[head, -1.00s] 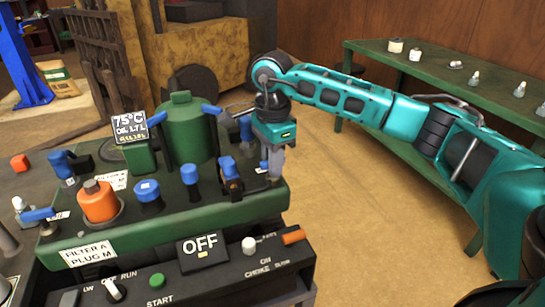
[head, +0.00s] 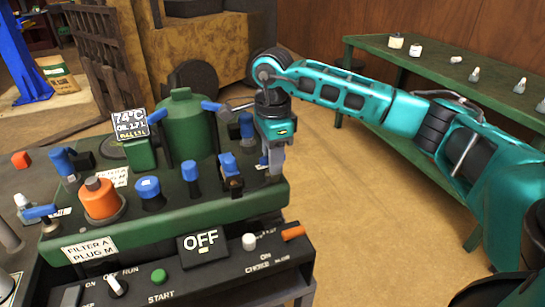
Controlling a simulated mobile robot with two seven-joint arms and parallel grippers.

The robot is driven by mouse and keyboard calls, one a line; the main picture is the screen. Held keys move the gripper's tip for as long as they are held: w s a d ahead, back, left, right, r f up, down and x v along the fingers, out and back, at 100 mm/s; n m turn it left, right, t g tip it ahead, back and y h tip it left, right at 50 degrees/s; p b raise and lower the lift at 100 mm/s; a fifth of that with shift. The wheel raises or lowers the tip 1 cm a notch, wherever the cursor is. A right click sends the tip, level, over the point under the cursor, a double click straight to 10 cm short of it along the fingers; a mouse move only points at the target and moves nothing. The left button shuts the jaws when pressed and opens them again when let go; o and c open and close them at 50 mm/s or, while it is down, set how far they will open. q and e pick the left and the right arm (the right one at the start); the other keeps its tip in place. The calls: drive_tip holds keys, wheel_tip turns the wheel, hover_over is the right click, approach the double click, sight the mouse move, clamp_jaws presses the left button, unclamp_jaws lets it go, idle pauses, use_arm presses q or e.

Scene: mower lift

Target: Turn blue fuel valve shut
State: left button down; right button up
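Several blue handles and knobs sit on the green machine deck (head: 180,215). A blue lever on a dark body (head: 230,165) is at its right part, just left of my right gripper. A blue lever (head: 62,161) is at the far left, another (head: 40,211) at the front left, and more are by the green tank (head: 187,130). No label shows which one is the fuel valve. My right gripper (head: 274,165) points down at the deck's right end; its fingers are seen edge-on, so their opening is unclear. I cannot tell whether they touch anything. My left gripper is not in view.
An orange cap (head: 100,198) and a display reading 74°C (head: 131,124) stand on the deck. The front panel has an OFF sign (head: 203,242) and a green START button (head: 158,276). A green bench (head: 390,75) with small parts is at right; the floor between is clear.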

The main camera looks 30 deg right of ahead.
drive_tip(key=shift+o, duration=0.8)
use_arm(q)
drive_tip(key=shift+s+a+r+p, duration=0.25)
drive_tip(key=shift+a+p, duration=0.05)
drive_tip(key=shift+p, duration=0.45)
use_arm(e)
wheel_tip(320, 180, up, 13)
drive_tip(key=shift+s+f, duration=0.1)
